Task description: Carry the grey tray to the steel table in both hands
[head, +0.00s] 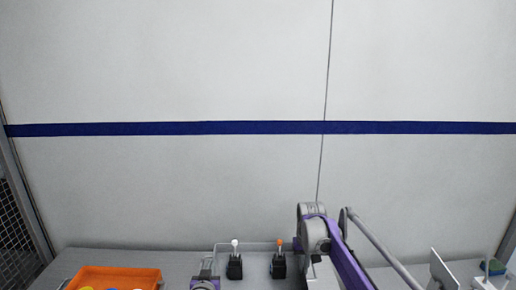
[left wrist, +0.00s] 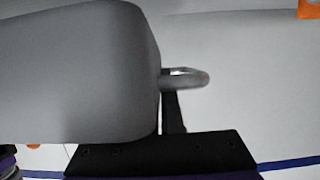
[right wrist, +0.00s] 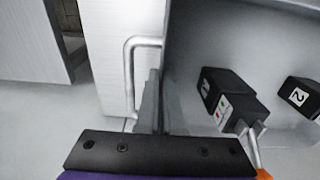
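The grey tray (head: 262,246) is low in the middle of the head view. Two black boxes stand in it, one with a white knob (head: 235,268) and one with an orange knob (head: 278,266). My left gripper (head: 207,268) is at its left side; my right gripper (head: 316,264) is at its right side. In the right wrist view the fingers (right wrist: 158,95) are close together at the tray's wall, beside a wire handle (right wrist: 129,78). In the left wrist view a finger (left wrist: 173,108) meets the tray's edge near a loop handle (left wrist: 190,78); the other finger is hidden.
An orange bin (head: 115,276) with small coloured things sits to the left on a grey surface (head: 150,257). A white tilted panel (head: 444,270) and a blue-green item (head: 494,267) are at the right. A pale wall with a blue stripe (head: 250,128) stands behind.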

